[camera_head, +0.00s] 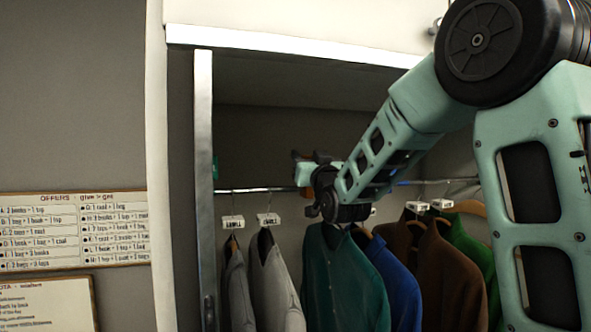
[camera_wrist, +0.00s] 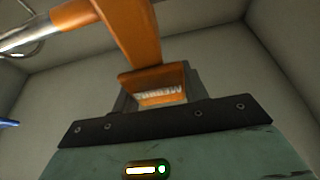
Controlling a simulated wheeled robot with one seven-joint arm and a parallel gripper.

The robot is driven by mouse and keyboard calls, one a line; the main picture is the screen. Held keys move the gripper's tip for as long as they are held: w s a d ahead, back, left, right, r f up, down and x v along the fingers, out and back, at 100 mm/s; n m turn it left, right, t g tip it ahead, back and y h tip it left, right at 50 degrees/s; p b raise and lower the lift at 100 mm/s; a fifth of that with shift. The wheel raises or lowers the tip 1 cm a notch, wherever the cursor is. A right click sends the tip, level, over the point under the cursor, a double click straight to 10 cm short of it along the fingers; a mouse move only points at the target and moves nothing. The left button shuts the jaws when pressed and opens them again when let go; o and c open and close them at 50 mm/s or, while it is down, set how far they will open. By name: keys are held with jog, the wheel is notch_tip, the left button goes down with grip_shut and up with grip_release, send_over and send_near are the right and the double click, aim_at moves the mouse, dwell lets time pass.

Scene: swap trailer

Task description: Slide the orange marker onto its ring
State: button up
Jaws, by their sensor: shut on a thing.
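The orange marker (camera_wrist: 140,30) is large in the wrist view. Its lower, lettered end sits between the jaws of my gripper (camera_wrist: 158,92), which is shut on it.
Two pale garments (camera_head: 272,280) hang left of my gripper. A teal shirt (camera_head: 335,275), blue shirt (camera_head: 398,280), brown coats (camera_head: 450,280) and a green garment (camera_head: 475,255) hang below and right. White tags (camera_head: 268,219) mark the hangers. The closet's metal post (camera_head: 204,190) stands left.

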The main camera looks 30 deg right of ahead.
jog(key=d, duration=0.1)
jog(key=d+b, duration=0.1)
jog(key=d, duration=0.1)
jog(key=shift+s, duration=0.4)
jog(key=o, duration=1.4)
jog(key=shift+b, duration=0.3)
